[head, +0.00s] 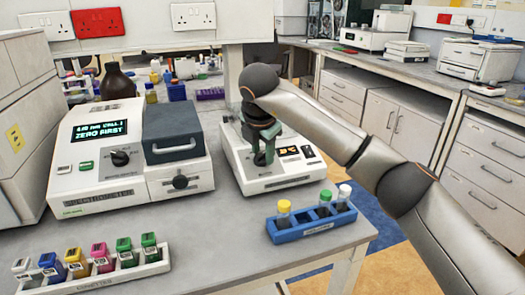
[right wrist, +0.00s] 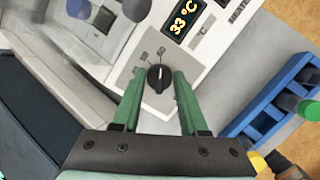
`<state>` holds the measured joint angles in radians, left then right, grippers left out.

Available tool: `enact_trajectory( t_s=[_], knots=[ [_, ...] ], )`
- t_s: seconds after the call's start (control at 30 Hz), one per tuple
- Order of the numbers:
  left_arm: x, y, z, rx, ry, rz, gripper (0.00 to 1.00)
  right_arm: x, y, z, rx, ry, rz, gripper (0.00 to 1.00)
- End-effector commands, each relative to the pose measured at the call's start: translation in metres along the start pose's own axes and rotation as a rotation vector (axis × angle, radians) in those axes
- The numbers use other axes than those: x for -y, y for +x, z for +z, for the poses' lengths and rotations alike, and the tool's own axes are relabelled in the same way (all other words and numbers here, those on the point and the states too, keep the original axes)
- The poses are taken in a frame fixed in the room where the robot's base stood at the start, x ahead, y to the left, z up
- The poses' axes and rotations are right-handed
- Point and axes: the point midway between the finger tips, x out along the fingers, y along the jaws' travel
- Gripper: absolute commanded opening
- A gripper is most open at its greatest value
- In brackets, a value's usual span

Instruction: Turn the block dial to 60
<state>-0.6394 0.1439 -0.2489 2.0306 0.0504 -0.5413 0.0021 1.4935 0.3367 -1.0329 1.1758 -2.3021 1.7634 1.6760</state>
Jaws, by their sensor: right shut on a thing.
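The block heater (head: 240,168) is a white unit on the bench, right of the spectrometer. My right gripper (head: 265,161) reaches down onto the heater's front panel. Its green fingers (right wrist: 159,74) stand on either side of the dial, and it is shut on the dial. In the head view the gripper hides the dial. My left gripper is not in view.
A blue rack (head: 310,231) with capped vials stands right in front of the heater. The spectrometer (head: 101,150) is to the left. A white cuvette rack (head: 95,280) with several coloured cuvettes is at front left. The bench between the racks is clear.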

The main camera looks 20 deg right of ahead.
Motion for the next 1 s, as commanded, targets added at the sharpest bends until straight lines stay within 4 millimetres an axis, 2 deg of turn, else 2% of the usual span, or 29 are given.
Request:
enact_trajectory(
  t_s=[0.03, 0.07, 0.3, 0.57, 0.67, 0.77, 1.0],
  knots=[
    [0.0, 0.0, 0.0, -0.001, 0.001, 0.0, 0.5, 0.0, -0.001, 0.001, 0.001, 0.003, 0.002, 0.0],
    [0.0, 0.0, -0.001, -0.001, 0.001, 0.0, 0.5, 0.0, -0.001, 0.001, 0.001, 0.003, 0.002, 0.44],
    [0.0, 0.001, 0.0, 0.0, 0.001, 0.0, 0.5, 0.0, 0.0, 0.001, 0.0, 0.001, 0.001, 0.71],
    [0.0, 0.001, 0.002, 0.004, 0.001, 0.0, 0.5, 0.0, -0.001, 0.0, 0.0, 0.0, 0.001, 0.73],
    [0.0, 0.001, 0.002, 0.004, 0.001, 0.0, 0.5, -0.001, -0.006, 0.001, 0.001, 0.0, 0.002, 0.73],
    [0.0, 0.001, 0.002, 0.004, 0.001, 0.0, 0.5, -0.001, -0.02, 0.001, 0.002, -0.001, 0.005, 0.73],
    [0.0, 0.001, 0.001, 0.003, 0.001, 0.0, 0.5, -0.001, -0.073, 0.001, 0.002, -0.001, 0.006, 0.73]
  ],
)
